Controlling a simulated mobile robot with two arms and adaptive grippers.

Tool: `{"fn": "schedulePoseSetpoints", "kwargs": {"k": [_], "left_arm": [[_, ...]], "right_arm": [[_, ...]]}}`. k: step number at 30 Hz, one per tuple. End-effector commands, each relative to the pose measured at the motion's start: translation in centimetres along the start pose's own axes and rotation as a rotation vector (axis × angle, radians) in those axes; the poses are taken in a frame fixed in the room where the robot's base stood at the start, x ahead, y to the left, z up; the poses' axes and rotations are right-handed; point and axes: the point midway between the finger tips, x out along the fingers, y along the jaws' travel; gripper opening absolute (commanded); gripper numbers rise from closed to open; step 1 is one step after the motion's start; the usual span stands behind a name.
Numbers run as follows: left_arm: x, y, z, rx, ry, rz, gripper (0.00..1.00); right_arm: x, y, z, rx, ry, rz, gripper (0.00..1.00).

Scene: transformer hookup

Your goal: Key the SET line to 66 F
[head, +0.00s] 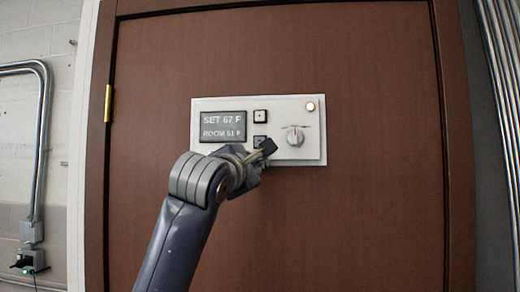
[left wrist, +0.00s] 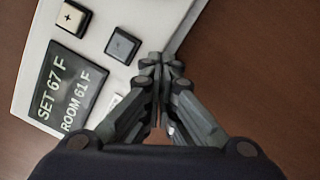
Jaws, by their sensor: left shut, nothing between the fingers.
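The white thermostat panel (head: 300,156) is mounted on a brown door. Its dark display (head: 223,126) reads SET 67 F and a ROOM line below; in the left wrist view the display (left wrist: 67,88) reads ROOM 61 F. The plus key (head: 260,116) is right of the display, and it also shows in the left wrist view (left wrist: 72,17). The lower key (head: 259,141) is below it, partly hidden by my gripper; in the left wrist view this key (left wrist: 122,46) is clear. My left gripper (head: 268,147) is shut and empty, its tips (left wrist: 162,60) just beside the lower key. Contact cannot be told.
A round knob (head: 295,136) and a small lit lamp (head: 310,106) are on the panel's right. A brass hinge (head: 108,103) is at the door's left edge. Metal conduit (head: 42,140) runs down the left wall. The door around the panel is clear.

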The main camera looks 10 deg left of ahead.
Motion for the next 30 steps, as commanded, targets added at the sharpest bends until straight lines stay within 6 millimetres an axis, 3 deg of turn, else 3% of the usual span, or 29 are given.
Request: {"fn": "schedulePoseSetpoints", "kwargs": {"k": [8,24,30], "left_arm": [[-0.9,0.2,-0.2,0.216,0.194,0.18,0.0],[-9.4,3.5,3.8,0.561,0.559,0.608,0.0],[-10.5,3.8,4.4,0.584,0.59,0.648,0.0]], "right_arm": [[1.6,0.0,0.2,0.0,0.0,0.0,0.0],[4.1,-0.1,0.4,0.0,0.0,0.0,0.0],[4.2,-0.1,0.4,0.0,0.0,0.0,0.0]]}}
